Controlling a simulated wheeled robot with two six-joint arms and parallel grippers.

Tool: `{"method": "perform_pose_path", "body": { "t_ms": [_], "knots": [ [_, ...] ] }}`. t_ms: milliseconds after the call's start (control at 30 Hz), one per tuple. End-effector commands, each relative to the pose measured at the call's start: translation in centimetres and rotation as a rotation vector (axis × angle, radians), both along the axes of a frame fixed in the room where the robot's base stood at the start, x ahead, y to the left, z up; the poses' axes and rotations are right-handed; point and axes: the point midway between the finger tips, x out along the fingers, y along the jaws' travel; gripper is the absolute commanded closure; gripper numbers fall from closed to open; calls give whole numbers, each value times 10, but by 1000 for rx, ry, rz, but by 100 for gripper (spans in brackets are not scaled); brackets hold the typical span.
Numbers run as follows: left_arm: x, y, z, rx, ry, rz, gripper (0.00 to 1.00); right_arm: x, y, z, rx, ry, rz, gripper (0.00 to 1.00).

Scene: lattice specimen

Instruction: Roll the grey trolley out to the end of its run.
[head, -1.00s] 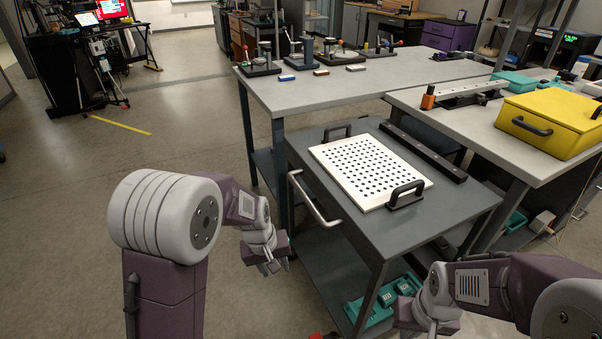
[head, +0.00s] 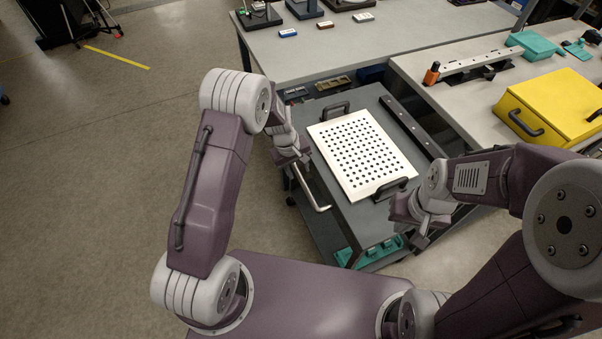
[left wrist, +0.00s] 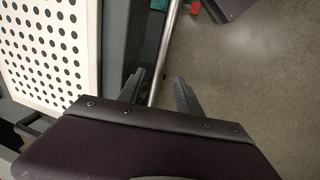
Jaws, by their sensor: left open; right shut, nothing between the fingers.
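The grey trolley (head: 353,217) stands beside the benches. A white perforated plate (head: 362,152) with dark handles lies on its top. The trolley's pale metal push bar (head: 313,191) runs along its left side. My left gripper (head: 291,163) is open at the bar's far part. In the left wrist view the bar (left wrist: 165,48) runs between the spread fingers (left wrist: 161,80); contact cannot be told. My right gripper (head: 416,228) is shut and empty, near the trolley's right front corner.
A grey bench (head: 400,42) stands behind the trolley. Another bench (head: 428,100) at the right bears a yellow case (head: 555,105). A dark rail (head: 412,126) lies along the trolley top's right edge. Open floor (head: 110,170) lies at the left.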

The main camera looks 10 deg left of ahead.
Motion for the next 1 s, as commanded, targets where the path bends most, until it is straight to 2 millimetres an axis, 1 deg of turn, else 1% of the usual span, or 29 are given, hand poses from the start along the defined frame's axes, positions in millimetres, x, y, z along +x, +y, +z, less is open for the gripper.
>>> {"method": "perform_pose_path", "body": {
  "t_ms": [33,100,200,300,400,600,667,700,733,767,1000],
  "knots": [
    [0,-2,-12,1,4,0,59,0,0,-1,0,0,0,100],
    [2,-4,-26,1,3,-1,59,0,0,-1,0,0,0,100],
    [4,-7,-41,1,3,0,59,0,0,-1,0,-1,0,100],
    [5,-8,-51,1,1,0,59,0,0,-1,0,-1,0,100],
    [6,-9,-54,0,-1,0,59,0,0,-1,0,-1,0,100],
    [6,-9,-54,0,-1,0,59,0,0,-1,0,-1,0,100],
    [6,-9,-54,1,-1,0,75,0,0,-1,0,-1,0,100],
    [6,-9,-54,1,-1,0,86,0,0,-1,0,-1,0,100],
    [6,-9,-54,1,-1,-1,95,0,0,-1,0,-1,0,100],
    [6,-9,-54,1,-1,0,100,0,0,-1,0,-1,0,100],
    [6,-9,-54,1,-1,0,100,0,0,-1,0,-1,0,100]
  ]
}}
